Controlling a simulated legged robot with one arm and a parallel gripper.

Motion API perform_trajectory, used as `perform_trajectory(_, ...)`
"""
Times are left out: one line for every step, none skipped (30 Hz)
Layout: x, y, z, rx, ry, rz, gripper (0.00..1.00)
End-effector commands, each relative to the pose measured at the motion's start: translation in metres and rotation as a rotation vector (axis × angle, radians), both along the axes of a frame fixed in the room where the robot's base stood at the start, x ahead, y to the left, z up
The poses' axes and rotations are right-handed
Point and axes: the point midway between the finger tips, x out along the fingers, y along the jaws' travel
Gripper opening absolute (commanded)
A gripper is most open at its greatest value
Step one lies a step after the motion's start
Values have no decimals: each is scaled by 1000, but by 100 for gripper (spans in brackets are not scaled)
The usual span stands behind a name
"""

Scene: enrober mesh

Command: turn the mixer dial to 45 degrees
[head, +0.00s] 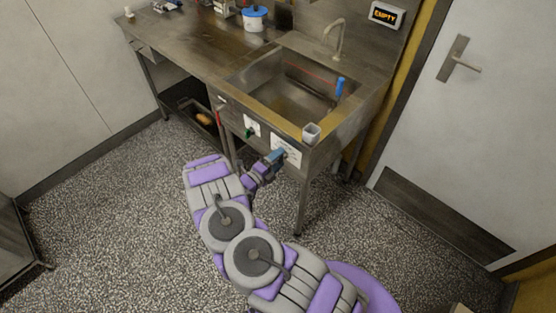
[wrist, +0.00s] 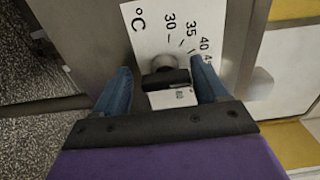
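The mixer dial (wrist: 166,74) shows in the wrist view as a dark knob with a grey round part, on a white scale plate (wrist: 150,30) marked °C, with 30, 35, 40 and a partly cut-off number. Where the dial points is not clear. My gripper (wrist: 163,88) is open, with one blue finger on each side of the knob and visible gaps between. In the head view my gripper (head: 274,156) is at the scale plate (head: 286,149) on the counter's front; it hides the dial there.
The steel counter has a sink (head: 290,90) with a tap (head: 335,38). A green-handled control (head: 249,132) is left of my gripper. A sign (head: 385,14) reads EMPTY.

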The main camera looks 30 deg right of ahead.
Motion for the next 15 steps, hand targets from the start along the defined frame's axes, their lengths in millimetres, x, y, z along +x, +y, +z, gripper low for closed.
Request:
perform_trajectory(0,0,1,-1,-1,0,78)
perform_trajectory(0,0,1,-1,-3,0,81)
perform_trajectory(-1,0,2,-1,-3,-1,81)
perform_trajectory(-1,0,2,-2,-4,-1,81)
perform_trajectory(-1,0,2,-2,-4,-1,81)
perform_trajectory(-1,-1,2,-2,-4,-2,81)
perform_trajectory(-1,-1,2,-2,-4,-2,81)
perform_trajectory(-1,-1,3,-3,-4,-2,81)
perform_trajectory(-1,-1,3,-3,-4,-2,81)
perform_trajectory(-1,0,3,-2,-5,-2,81)
perform_trajectory(-2,1,3,-2,-5,-2,81)
perform_trajectory(-2,4,3,-2,-5,-1,81)
perform_trajectory(-3,6,3,-2,-5,0,81)
perform_trajectory(-4,10,3,-3,-4,1,81)
perform_trajectory(-5,15,4,-4,-5,1,81)
